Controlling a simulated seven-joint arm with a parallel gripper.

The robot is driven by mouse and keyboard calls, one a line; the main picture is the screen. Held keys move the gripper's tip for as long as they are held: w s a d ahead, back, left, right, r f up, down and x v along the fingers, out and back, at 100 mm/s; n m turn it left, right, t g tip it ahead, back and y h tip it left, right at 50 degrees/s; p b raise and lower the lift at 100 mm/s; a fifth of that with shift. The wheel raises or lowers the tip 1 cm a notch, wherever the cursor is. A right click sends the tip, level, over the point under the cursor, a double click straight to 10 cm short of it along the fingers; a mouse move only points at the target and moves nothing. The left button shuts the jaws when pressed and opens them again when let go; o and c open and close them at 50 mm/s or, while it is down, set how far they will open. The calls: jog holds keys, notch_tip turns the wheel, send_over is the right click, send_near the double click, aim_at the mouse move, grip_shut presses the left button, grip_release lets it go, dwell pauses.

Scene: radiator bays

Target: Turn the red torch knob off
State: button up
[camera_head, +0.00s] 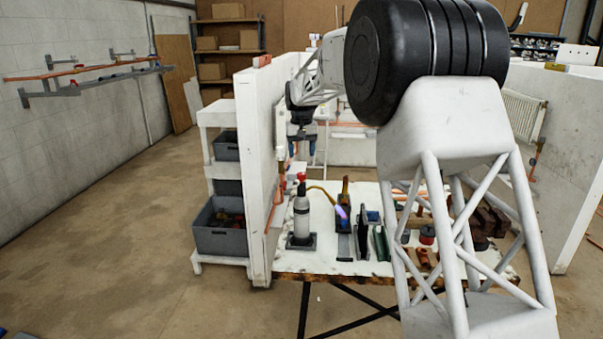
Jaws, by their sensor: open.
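A pale gas bottle (301,218) stands upright in a dark base on the left of the workbench. A red knob (301,177) sits on its top. A yellow hose (322,190) runs from the bottle top toward a torch (345,190) in a stand to its right. A bluish-purple flame (342,212) shows at the torch. My gripper (297,136) is small in view, above the bottle and apart from the red knob, beside the white partition. It is open, and nothing shows between its fingers.
The workbench (345,267) also holds dark upright holders (362,232) and a vise (488,218). A white partition (258,170) borders its left side. A shelf with grey bins (220,240) stands farther left. My arm hides part of the bench's right side.

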aim_at(301, 173)
jog(key=shift+f, duration=3.9)
jog(key=c, duration=0.9)
jog(key=shift+c, duration=0.2)
